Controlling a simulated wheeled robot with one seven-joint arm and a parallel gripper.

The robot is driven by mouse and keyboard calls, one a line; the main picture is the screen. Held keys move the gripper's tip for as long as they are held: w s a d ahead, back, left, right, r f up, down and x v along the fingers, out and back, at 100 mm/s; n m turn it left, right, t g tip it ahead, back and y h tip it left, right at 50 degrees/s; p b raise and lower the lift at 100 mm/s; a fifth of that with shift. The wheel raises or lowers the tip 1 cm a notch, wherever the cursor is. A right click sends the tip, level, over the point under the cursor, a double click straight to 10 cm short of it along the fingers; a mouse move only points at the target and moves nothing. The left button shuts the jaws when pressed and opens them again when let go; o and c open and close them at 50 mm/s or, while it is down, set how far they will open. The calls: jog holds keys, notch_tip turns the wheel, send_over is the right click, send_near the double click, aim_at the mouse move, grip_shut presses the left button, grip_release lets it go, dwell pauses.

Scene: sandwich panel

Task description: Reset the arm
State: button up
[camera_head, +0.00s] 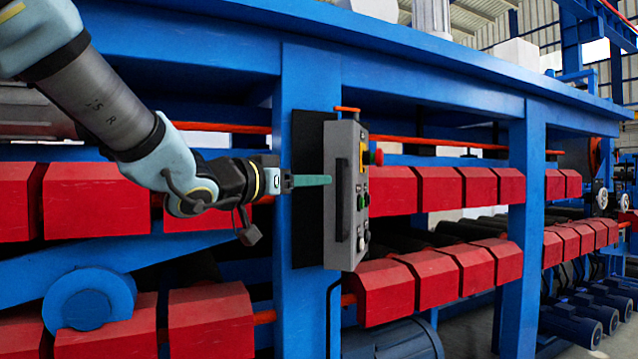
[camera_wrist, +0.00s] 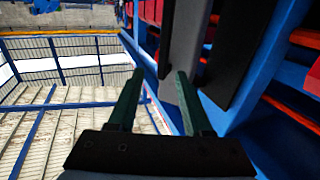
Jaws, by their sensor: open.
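My gripper (camera_head: 312,180) is at the end of my arm, which reaches in from the upper left in the head view. Its green fingers point right, toward the grey control box (camera_head: 346,200). In the head view the fingertips overlap the edge of the box; I cannot tell whether they touch it. In the wrist view my gripper (camera_wrist: 160,75) shows two green fingers apart with nothing between them. The side of the grey box also shows there (camera_wrist: 184,40), beyond the fingers. The box carries a black handle, several buttons and a red knob on its right face.
A blue steel frame (camera_head: 300,65) stands behind the box and runs across the view. Rows of red blocks (camera_head: 97,198) line it at two heights. Blue motors (camera_head: 395,340) sit low at the front. The wrist view shows a ribbed wall or roof (camera_wrist: 60,125) at left.

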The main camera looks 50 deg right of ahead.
jog(key=shift+w+a, duration=0.1)
dwell(0.5)
jog(key=w+a+f+n+t+y+p, duration=0.1)
jog(key=w+a+f+n+t+y, duration=0.3)
jog(key=w, duration=0.4)
jog(key=w+a+f+n+t+y, duration=0.1)
jog(key=w+a+f+n+t, duration=0.15)
jog(key=w+a+f, duration=0.4)
jog(key=w+a+f+n+t+y+p, duration=0.1)
jog(key=w+a+f+n+y, duration=0.2)
jog(key=a, duration=0.4)
jog(key=w+a+f+n+t+y, duration=0.1)
jog(key=w+a+f+y, duration=0.3)
jog(key=a, duration=0.4)
jog(key=s+a+f+n+g+y+p, duration=0.15)
jog(key=a+f, duration=0.25)
jog(key=a, duration=0.4)
jog(key=a+f+n+g+y, duration=0.1)
jog(key=a+f+n+y, duration=0.2)
jog(key=a, duration=0.5)
jog(key=s+a+f+n+g+y, duration=0.1)
jog(key=s+a+f+g, duration=0.3)
jog(key=s+a, duration=0.5)
notch_tip(320, 180, down, 2)
jog(key=shift+s+a+f+n+g, duration=0.1)
jog(key=shift+s+a+n+g, duration=0.05)
jog(key=shift+s+n+g, duration=0.2)
